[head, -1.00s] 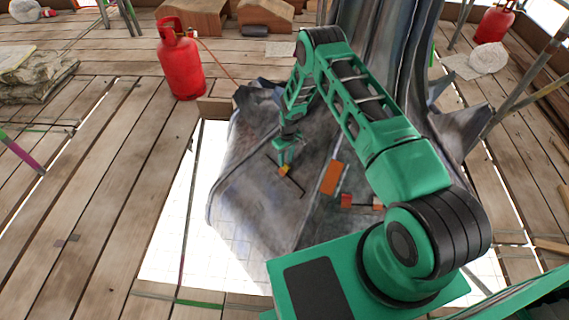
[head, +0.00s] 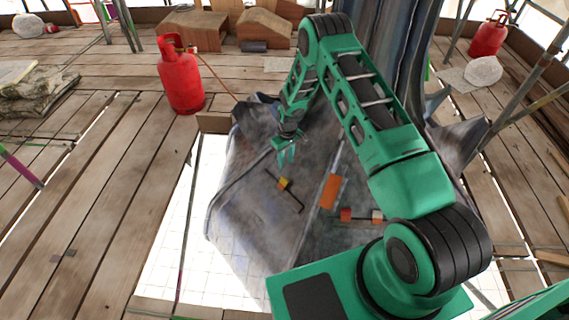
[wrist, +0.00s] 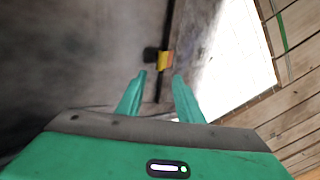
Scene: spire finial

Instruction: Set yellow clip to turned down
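The yellow clip (head: 285,184) sits on a thin dark bar on the sloped grey lead sheet (head: 250,215). In the wrist view the clip (wrist: 165,60) shows yellow with an orange part, on a dark rod, ahead of my fingertips. My gripper (head: 287,160) is above and behind the clip in the head view, apart from it. In the wrist view my gripper (wrist: 158,78) has its two green fingers spread with nothing between them. The clip is too small to tell which way it is turned.
An orange block (head: 330,191) and a red clip (head: 346,214) lie to the right on the grey sheet. A white opening (head: 185,250) in the plank floor borders the sheet. A red gas cylinder (head: 181,75) stands behind left.

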